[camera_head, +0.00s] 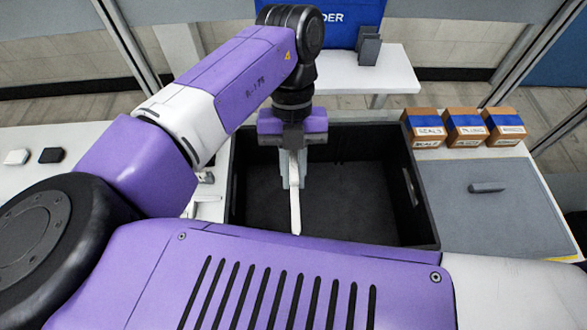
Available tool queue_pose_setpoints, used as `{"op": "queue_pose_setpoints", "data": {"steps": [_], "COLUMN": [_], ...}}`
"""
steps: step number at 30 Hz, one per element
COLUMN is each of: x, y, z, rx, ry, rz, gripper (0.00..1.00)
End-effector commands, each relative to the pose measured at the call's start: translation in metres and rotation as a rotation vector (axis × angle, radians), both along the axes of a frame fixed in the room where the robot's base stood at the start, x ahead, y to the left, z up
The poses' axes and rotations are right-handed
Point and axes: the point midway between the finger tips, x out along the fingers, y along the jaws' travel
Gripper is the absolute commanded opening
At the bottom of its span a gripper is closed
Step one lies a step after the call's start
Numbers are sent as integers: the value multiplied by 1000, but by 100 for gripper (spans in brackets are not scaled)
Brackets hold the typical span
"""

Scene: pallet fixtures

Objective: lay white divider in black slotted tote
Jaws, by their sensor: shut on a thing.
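The black slotted tote (410,187) stands in the middle with its open top facing up. Its near side is hidden behind my purple arm. My gripper (293,170) points down over the left part of the tote. It is shut on the white divider (295,208), a thin pale strip seen nearly edge-on. The divider hangs below the fingers, over the tote's interior. I cannot tell whether its lower end touches the tote floor or sits in a slot.
A grey mat (490,215) with a small dark bar (487,187) lies at right. A white table (375,72) is behind. White and black pieces (50,155) lie at left.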

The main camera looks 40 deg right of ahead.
Motion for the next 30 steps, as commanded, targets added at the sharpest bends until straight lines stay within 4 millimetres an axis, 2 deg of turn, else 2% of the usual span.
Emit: {"op": "queue_pose_setpoints", "data": {"steps": [1,21,30], "x": [0,0,0], "y": [0,0,0], "z": [-9,-67,-81], "rx": [1,0,0], "ry": [-1,1,0], "rz": [0,0,0], "gripper": [0,0,0]}}
